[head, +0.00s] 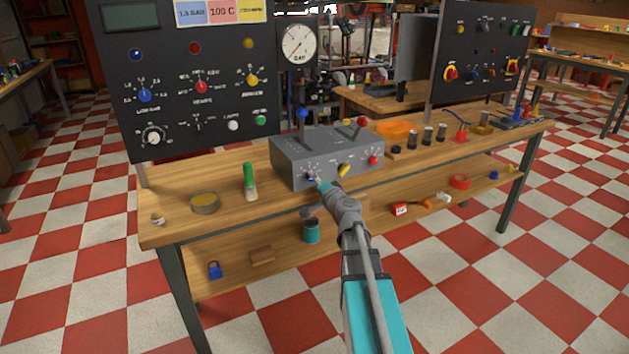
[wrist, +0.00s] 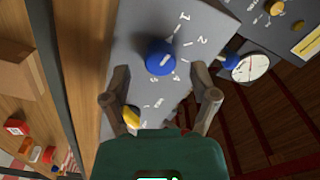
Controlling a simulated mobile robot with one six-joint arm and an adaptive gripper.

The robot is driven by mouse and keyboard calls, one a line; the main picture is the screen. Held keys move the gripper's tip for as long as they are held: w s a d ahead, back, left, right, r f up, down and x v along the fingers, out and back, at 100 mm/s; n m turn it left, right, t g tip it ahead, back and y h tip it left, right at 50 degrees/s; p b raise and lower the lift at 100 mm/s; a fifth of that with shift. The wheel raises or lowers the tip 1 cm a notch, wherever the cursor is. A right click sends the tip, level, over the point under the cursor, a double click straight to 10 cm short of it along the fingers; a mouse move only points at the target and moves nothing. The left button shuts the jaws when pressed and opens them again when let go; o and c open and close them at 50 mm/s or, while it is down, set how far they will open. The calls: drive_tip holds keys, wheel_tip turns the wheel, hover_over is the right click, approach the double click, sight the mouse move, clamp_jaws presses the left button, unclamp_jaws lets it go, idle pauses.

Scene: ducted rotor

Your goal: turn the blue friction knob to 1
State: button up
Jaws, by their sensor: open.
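The blue friction knob (wrist: 158,57) sits on the front face of the grey control box (head: 326,160). In the wrist view, printed marks 1 and 2 show on the panel above and to the right of the knob. A small pale mark shows on the knob, but I cannot tell which number it points to. My gripper (wrist: 159,72) is open, one finger on each side of the knob with gaps between. In the head view, my gripper (head: 320,184) is at the box's lower left front and partly covers the knob (head: 311,177).
A yellow knob (head: 343,169) and a red knob (head: 374,160) are to the right on the same face. A blue-topped lever (head: 302,114) and a red-topped lever (head: 362,122) stand on top. A green-handled tool (head: 249,175) stands left on the bench.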

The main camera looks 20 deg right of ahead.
drive_tip(key=s, duration=1)
drive_tip(key=shift+s+d, duration=0.15)
drive_tip(key=shift+s, duration=0.2)
drive_tip(key=a+f+n+g+y, duration=0.3)
drive_tip(key=a+f+n+g, duration=0.1)
drive_tip(key=a, duration=0.4)
drive_tip(key=a+f+n+g+y, duration=0.3)
drive_tip(key=a+f+n, duration=0.1)
drive_tip(key=a, duration=0.5)
drive_tip(key=s+a+f+n+g+h, duration=0.2)
drive_tip(key=s+a+f+g+h, duration=0.1)
drive_tip(key=s+f+g, duration=0.3)
drive_tip(key=s+a+f+n+g+h, duration=0.3)
drive_tip(key=s+f+g, duration=0.2)
drive_tip(key=s, duration=0.2)
wheel_tip(320, 180, up, 26)
drive_tip(key=p, duration=2.5)
drive_tip(key=shift+s+f+h, duration=0.15)
drive_tip(key=shift+f+h, duration=0.1)
drive_tip(key=shift+h, duration=0.05)
